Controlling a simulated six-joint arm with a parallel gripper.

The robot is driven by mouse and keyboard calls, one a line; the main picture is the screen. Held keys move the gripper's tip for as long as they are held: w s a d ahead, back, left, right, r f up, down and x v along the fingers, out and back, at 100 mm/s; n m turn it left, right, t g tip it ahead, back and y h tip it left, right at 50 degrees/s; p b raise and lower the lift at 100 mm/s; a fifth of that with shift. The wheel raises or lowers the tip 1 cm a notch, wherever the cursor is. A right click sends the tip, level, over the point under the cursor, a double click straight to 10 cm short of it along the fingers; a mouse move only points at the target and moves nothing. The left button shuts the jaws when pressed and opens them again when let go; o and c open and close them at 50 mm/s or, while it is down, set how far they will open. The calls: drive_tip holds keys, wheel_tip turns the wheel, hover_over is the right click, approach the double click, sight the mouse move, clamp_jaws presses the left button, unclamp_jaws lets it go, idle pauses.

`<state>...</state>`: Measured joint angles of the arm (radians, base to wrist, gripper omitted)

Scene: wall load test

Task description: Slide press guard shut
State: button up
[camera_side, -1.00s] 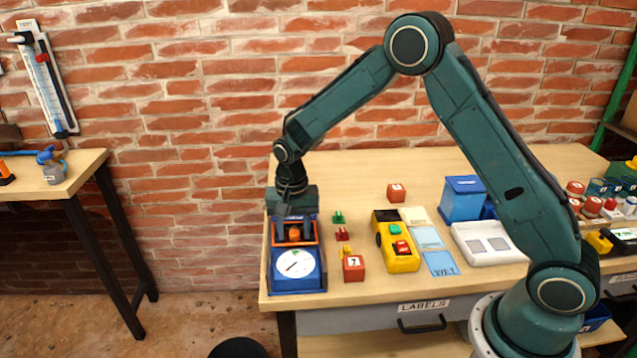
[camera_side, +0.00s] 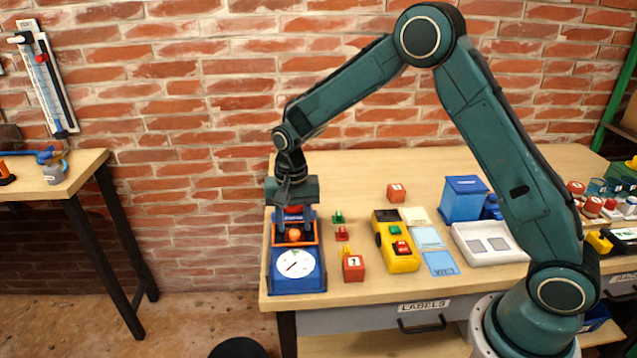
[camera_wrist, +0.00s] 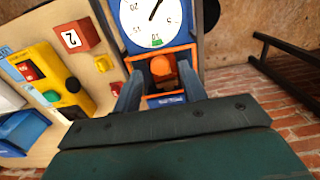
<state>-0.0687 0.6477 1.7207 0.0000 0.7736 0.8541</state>
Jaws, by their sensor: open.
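The press (camera_side: 297,283) is a blue box with a white dial (camera_side: 295,263) at the left end of the bench. Behind the dial is the guard, an orange frame (camera_side: 318,236), with an orange-red knob (camera_side: 295,235) inside it. The wrist view also shows the dial (camera_wrist: 152,18), the guard (camera_wrist: 194,58) and the knob (camera_wrist: 161,68). My gripper (camera_side: 294,226) is open over the rear of the press, pointing down. In the wrist view its fingers (camera_wrist: 160,88) stand apart on either side of the knob. I cannot tell whether they touch the guard.
Right of the press are small green and red blocks (camera_side: 341,233), a red numbered cube (camera_side: 353,268) and a yellow box with buttons (camera_side: 398,250). A blue bin (camera_side: 463,198) and a white tray (camera_side: 488,243) stand farther right. The bench's left edge is close to the press.

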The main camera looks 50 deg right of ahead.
sight(296, 232)
drive_tip(key=shift+r, duration=2.15)
drive_tip(key=shift+s+r, duration=0.15)
drive_tip(key=shift+r, duration=0.3)
drive_tip(key=s+d+r+n+t, duration=0.1)
drive_tip(key=s+r+n+t, duration=0.15)
drive_tip(key=s+r, duration=0.7)
drive_tip(key=s+d+r+n+t, duration=0.2)
drive_tip(key=s+r+n, duration=0.2)
drive_tip(key=s+r, duration=0.55)
drive_tip(key=s+f+n+t, duration=0.1)
drive_tip(key=s+f+n, duration=0.1)
drive_tip(key=s, duration=0.9)
drive_tip(key=shift+d+f, duration=0.15)
drive_tip(key=shift+f, duration=0.3)
